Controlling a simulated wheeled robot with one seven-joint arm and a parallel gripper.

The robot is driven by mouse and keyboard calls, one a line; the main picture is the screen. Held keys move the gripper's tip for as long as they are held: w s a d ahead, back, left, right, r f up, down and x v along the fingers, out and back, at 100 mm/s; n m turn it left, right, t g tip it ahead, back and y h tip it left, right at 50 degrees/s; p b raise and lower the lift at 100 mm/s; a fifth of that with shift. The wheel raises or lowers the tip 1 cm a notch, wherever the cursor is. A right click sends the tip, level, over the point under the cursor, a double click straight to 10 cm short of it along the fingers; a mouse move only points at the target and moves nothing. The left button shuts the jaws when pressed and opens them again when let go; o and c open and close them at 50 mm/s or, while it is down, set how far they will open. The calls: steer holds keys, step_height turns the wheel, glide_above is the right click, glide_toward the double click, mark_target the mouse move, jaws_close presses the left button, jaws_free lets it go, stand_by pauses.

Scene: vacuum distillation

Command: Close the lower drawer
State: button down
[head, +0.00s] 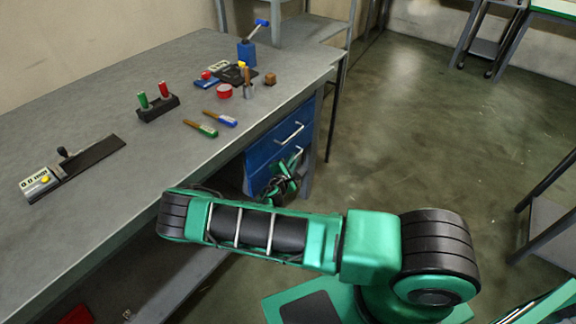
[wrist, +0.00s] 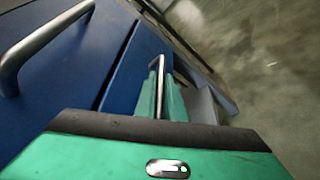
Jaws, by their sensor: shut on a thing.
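The lower drawer (head: 258,181) is the blue front under the upper drawer in the bench's cabinet in the head view. In the wrist view its blue front (wrist: 132,75) lies beyond a dark seam beside the upper front. My gripper (head: 287,179) is at the lower drawer, and my arm hides part of the front. In the wrist view my gripper's green fingers (wrist: 162,100) are shut on the lower drawer's metal handle (wrist: 161,72). I cannot tell exactly how far the lower drawer stands out.
The upper drawer (head: 265,148) has a metal handle (head: 289,134). The grey workbench (head: 90,165) holds a red and green pair on a black stand (head: 158,108), screwdriver-like tools (head: 201,129) and other small items.

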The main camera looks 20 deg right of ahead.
steer(key=shift+w+a, duration=0.3)
steer(key=c, duration=2.1)
jaws_free()
steer(key=v, duration=1)
steer(key=shift+s+a, duration=0.2)
steer(key=shift+s, duration=0.15)
